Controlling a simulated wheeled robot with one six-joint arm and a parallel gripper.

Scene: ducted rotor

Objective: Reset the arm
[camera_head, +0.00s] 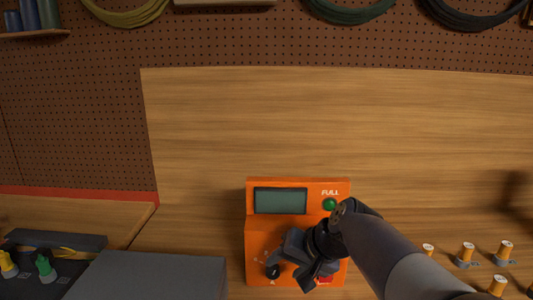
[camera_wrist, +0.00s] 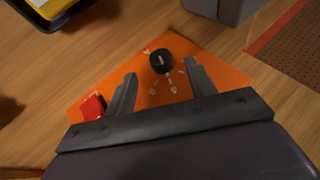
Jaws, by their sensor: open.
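My gripper (camera_head: 296,270) is in front of an orange box (camera_head: 258,240) with a grey-green display (camera_head: 280,200), a green button (camera_head: 330,204) and the word FULL. In the wrist view my gripper (camera_wrist: 160,85) is open, its two fingers apart over the orange panel (camera_wrist: 222,75). A black knob (camera_wrist: 160,62) with a pointer line shows between and beyond the fingertips; nothing is held. The knob also shows in the head view (camera_head: 272,271), left of my gripper. A red part (camera_wrist: 93,107) lies left of the fingers. My arm hides the box's lower right.
A grey block (camera_head: 150,275) stands left of the orange box. Yellow and green connectors (camera_head: 45,267) sit at far left. Several orange-and-white cylinders (camera_head: 467,253) stand at right. A wooden panel (camera_head: 330,120) and a pegboard (camera_head: 80,100) with hanging cables rise behind.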

